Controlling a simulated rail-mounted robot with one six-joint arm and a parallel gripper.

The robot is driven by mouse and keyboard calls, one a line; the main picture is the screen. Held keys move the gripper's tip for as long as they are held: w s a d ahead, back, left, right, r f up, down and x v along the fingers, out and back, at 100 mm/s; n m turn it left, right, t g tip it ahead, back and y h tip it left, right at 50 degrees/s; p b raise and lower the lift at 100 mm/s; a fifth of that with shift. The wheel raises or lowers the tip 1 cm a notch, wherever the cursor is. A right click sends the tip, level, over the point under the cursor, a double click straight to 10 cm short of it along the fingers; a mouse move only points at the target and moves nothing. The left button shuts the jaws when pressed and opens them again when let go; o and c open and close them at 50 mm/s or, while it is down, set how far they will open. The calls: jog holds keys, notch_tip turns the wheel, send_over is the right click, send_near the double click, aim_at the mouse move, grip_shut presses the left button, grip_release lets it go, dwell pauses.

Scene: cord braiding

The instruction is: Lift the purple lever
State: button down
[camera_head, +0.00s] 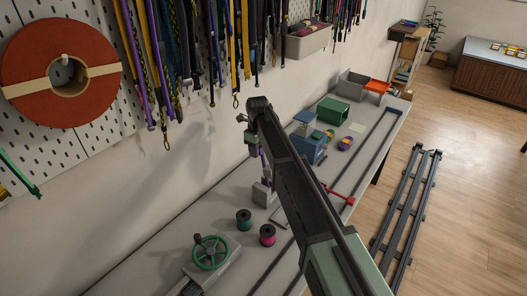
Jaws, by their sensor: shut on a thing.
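The purple lever (264,165) rises from a small grey block-shaped base (262,191) on the workbench, near the wall. It is seen as a thin, nearly upright bar, partly hidden by my dark arm. My gripper (256,150) hangs below the arm's far end and is shut at the lever's upper part. The fingers are small and dark here, so the exact contact is hard to see.
On the grey bench (150,262) stand a green handwheel (209,253), a teal spool (244,219), a magenta spool (267,235), a blue machine (311,148) and a red lever (340,195). Cords hang from the pegboard above. Floor rails (405,205) run at right.

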jog(key=shift+a, duration=0.2)
jog(key=c, duration=0.6)
grip_release()
jog(key=shift+w+f, duration=0.1)
jog(key=shift+f, duration=0.05)
notch_tip(320, 180, up, 11)
jog(key=p, duration=1)
jog(key=shift+p, duration=0.4)
